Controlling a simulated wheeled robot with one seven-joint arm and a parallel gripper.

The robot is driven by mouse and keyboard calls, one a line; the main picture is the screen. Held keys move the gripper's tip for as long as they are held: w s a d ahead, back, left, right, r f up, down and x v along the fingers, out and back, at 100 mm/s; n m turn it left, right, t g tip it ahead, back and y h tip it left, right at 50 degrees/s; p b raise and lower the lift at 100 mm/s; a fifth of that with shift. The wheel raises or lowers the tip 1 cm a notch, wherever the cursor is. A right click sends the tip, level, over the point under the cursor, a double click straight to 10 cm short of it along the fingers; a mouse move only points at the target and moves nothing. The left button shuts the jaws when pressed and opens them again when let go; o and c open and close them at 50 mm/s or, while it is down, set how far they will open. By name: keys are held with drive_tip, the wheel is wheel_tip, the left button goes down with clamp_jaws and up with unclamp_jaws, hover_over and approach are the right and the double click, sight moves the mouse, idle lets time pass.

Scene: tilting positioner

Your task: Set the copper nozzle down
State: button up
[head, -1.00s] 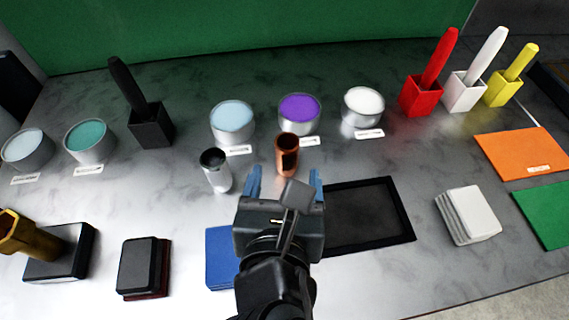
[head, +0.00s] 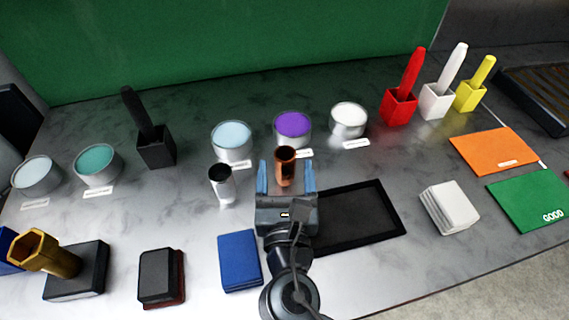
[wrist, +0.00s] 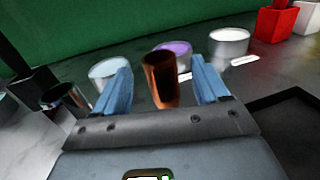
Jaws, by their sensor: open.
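The copper nozzle (head: 285,165) is a hollow copper tube standing upright on the grey table, in front of the purple pot. In the wrist view the copper nozzle (wrist: 161,79) stands between my two blue fingers, with a gap on both sides. My gripper (head: 286,178) is open around it and not closed on it. My gripper also fills the lower part of the wrist view (wrist: 163,85). The nozzle's foot is hidden behind my gripper.
A silver nozzle (head: 222,186) stands close on the left. Pots of light blue (head: 232,140), purple (head: 293,129) and white (head: 348,120) stand behind. A black-rimmed tray (head: 398,236) lies right of my gripper; a blue pad (head: 240,260) lies to its left.

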sight(285, 153)
drive_tip(key=w, duration=0.4)
drive_tip(key=shift+w+a+r+p, duration=0.15)
drive_tip(key=shift+p, duration=0.15)
drive_tip(key=c, duration=1.3)
drive_tip(key=shift+r, duration=0.1)
drive_tip(key=shift+r, duration=0.5)
drive_tip(key=r, duration=0.2)
drive_tip(key=d+r+p, duration=0.1)
drive_tip(key=shift+r, duration=0.4)
drive_tip(key=s+d+r, duration=0.1)
drive_tip(key=d+r, duration=0.1)
drive_tip(key=d, duration=0.1)
drive_tip(key=d+r+p, duration=0.1)
drive_tip(key=d+r, duration=0.1)
drive_tip(key=d, duration=0.2)
drive_tip(key=s+d+r, duration=0.1)
drive_tip(key=d+r, duration=0.1)
drive_tip(key=d, duration=0.1)
drive_tip(key=shift+s+d, duration=0.2)
drive_tip(key=shift+s, duration=0.15)
